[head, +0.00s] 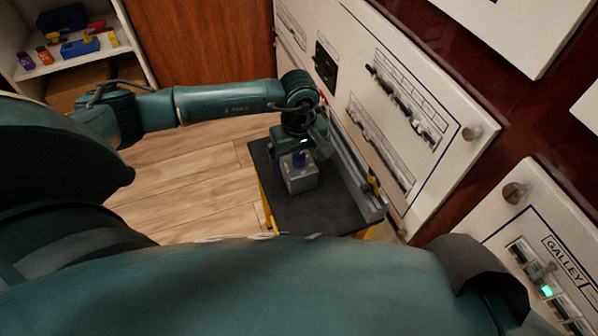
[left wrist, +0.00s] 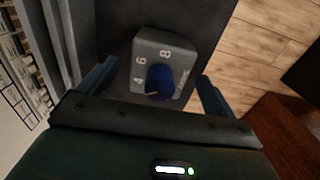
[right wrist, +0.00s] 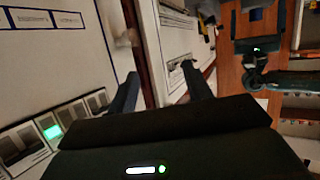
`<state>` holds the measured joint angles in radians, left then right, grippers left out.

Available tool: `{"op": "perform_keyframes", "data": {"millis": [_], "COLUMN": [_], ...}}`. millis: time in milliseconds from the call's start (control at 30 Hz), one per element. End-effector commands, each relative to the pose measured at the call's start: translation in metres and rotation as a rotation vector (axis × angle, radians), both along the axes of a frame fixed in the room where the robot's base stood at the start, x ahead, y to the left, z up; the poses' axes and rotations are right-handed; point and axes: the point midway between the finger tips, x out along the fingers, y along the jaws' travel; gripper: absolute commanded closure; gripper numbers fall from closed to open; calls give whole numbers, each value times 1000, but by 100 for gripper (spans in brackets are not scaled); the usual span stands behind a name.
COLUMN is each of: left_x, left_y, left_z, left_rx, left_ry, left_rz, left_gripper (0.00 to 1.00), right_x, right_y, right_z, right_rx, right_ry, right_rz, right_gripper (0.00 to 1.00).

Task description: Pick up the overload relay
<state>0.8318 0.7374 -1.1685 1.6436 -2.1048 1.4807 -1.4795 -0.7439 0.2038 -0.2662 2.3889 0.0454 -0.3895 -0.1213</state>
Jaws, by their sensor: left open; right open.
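The overload relay (head: 301,179) is a grey box with a blue dial on top. It stands on a dark-topped stand below the wall panel. In the left wrist view the relay (left wrist: 150,54) shows the numbers 4, 6 and 8 around the blue dial. My left gripper (head: 301,153) is above the relay, pointing down. In the left wrist view the left gripper's fingers (left wrist: 157,85) are apart, one on each side of the relay, with a gap visible on both sides. My right gripper (right wrist: 162,90) is open and empty, facing a panel with a lit green switch.
The dark stand top (head: 325,212) has a grey rail (head: 350,165) along its panel side. The white breaker panel (head: 440,95) rises close by on the right. A GALLEY panel (head: 540,215) is at the lower right. Shelves (head: 75,68) with small coloured items stand at upper left.

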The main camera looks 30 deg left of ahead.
Motion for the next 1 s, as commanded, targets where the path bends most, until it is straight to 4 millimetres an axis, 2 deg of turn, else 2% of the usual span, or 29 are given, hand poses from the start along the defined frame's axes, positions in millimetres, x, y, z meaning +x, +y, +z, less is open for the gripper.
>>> {"op": "perform_keyframes", "data": {"millis": [33, 133, 367, 1000], "left_x": [-1, -1, 0, 0], "left_y": [-1, 0, 0, 0], "left_z": [-11, -23, -24, -23], "left_rx": [-1, 1, -1, -1], "left_ry": [2, 2, -1, -1], "left_rz": [1, 2, 1, 1], "left_gripper": [9, 9, 9, 61], "right_x": [0, 0, 1, 1], "right_y": [1, 2, 4, 2], "right_z": [-4, -7, -6, -6], "right_rx": [-4, -10, -14, -18], "right_ry": [1, 3, 5, 0], "right_rz": [3, 9, 14, 16], "right_gripper": [50, 50, 50, 50]}}
